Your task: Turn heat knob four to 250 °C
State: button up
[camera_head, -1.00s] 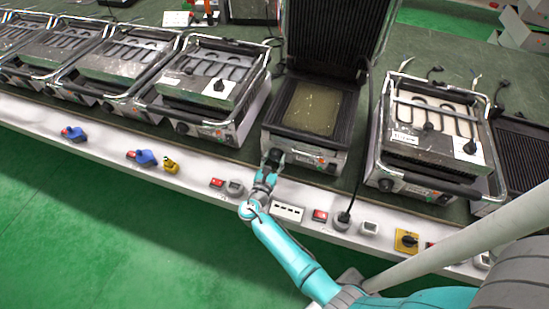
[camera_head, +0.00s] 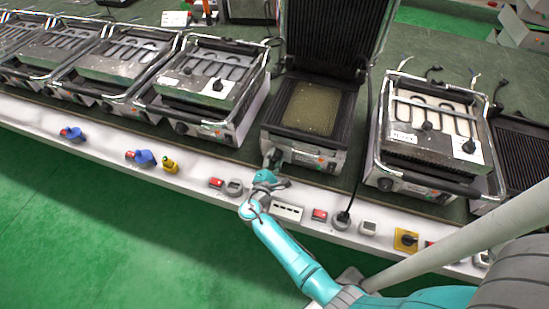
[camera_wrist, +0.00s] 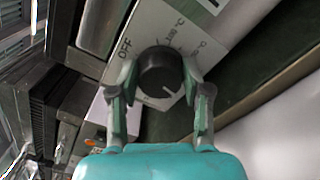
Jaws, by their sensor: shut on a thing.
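The black heat knob (camera_wrist: 158,68) sits on the pale front panel of the open-lidded grill. My gripper (camera_wrist: 160,74) has its two fingers on opposite sides of the knob, closed on it. A white mark on the knob points toward the lower right of the wrist view. OFF is legible at the upper left of the dial; other °C labels lie at the upper right, partly unreadable.
Closed grills stand on both sides, one at the right (camera_head: 435,130) and one at the left (camera_head: 205,90). A white ledge in front carries a red switch (camera_head: 217,183), sockets and a blue plug (camera_head: 145,157). A black cable (camera_head: 367,120) hangs right of the open grill.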

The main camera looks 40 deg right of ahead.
jog(key=shift+f+m, duration=0.1)
jog(key=shift+m, duration=1.8)
jog(key=o, duration=1.1)
jog(key=shift+s, duration=0.1)
jog(key=v, duration=1.2)
